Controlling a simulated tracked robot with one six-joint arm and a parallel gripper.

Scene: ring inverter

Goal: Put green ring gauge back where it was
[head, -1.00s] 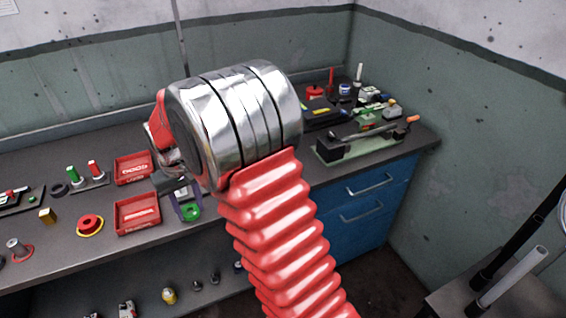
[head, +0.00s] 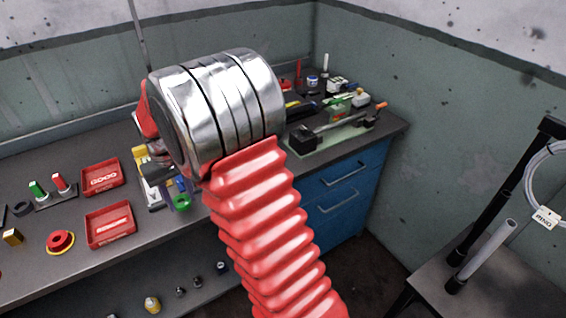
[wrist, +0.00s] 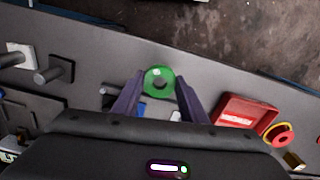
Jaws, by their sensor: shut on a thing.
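The green ring gauge (wrist: 158,81) is between the fingertips of my gripper (wrist: 160,90) in the wrist view. My gripper is shut on it, above the grey bench (wrist: 225,82). In the head view the green ring (head: 183,203) shows just below my arm's large silver joint, right of the red trays. Most of my gripper is hidden behind the arm there.
Two red trays (head: 109,225) stand on the bench, left of my gripper. A red ring (head: 60,240) lies on a yellow ring beside them. Red and green handled pieces (head: 60,183) stand farther left. A clamp fixture (head: 335,133) sits at the bench's right end.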

